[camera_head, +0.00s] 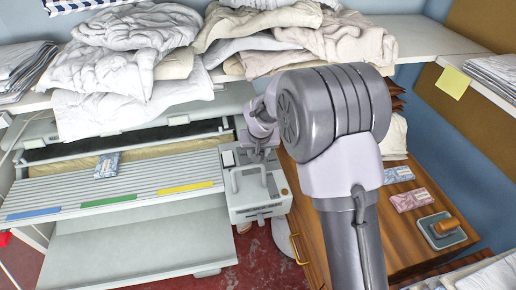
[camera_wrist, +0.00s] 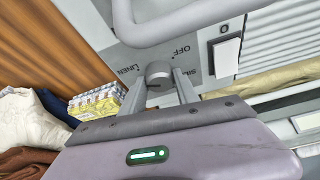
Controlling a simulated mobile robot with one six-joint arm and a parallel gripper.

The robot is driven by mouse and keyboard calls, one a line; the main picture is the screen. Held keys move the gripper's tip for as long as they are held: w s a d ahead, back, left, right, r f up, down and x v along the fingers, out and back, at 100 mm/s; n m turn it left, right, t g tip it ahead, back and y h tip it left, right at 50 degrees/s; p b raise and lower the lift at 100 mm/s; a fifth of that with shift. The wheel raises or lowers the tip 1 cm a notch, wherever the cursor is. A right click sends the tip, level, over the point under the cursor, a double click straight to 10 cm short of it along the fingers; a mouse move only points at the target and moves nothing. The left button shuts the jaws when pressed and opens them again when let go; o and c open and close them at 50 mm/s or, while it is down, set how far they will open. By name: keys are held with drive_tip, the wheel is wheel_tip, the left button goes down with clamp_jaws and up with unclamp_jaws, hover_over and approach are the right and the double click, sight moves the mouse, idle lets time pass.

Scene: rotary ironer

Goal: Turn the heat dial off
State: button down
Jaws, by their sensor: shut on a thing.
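The heat dial (camera_wrist: 158,73) is a small grey round knob on the pale control box, seen in the wrist view. Around it are the printed words LINEN at left, OFF at upper right, and a partly hidden word at right. My gripper (camera_wrist: 158,88) is shut on the dial, one finger on each side. I cannot tell which mark the dial points to. In the head view the control box (camera_head: 245,203) is at the right end of the ironer, and my gripper (camera_head: 262,148) is at its back, where my arm hides the dial.
Piled linen (camera_head: 130,60) fills the shelf behind. A wooden cabinet (camera_head: 300,215) stands at right.

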drive_tip(key=shift+d+r+n+y+p, duration=0.15)
drive_tip(key=shift+n+y+p, duration=0.15)
drive_tip(key=shift+n+p, duration=0.35)
drive_tip(key=n, duration=0.1)
drive_tip(key=n+y+b, duration=0.1)
drive_tip(key=n, duration=0.1)
drive_tip(key=shift+w+f+b, duration=0.1)
drive_tip(key=shift+f+b, duration=0.2)
drive_tip(key=shift+n+g+y+b, duration=0.4)
drive_tip(key=shift+n+g+b, duration=0.1)
drive_tip(key=shift+n+b, duration=0.7)
drive_tip(key=shift+d+r+n+g+y+b, duration=0.1)
drive_tip(key=shift+n+g+y+b, duration=0.15)
drive_tip(key=shift+n, duration=0.65)
drive_tip(key=shift+r+n+g+y+b, duration=0.15)
drive_tip(key=shift+n+g+y, duration=0.1)
drive_tip(key=shift+n, duration=0.6)
drive_tip(key=shift+f, duration=0.1)
drive_tip(key=c, duration=0.9)
unclamp_jaws()
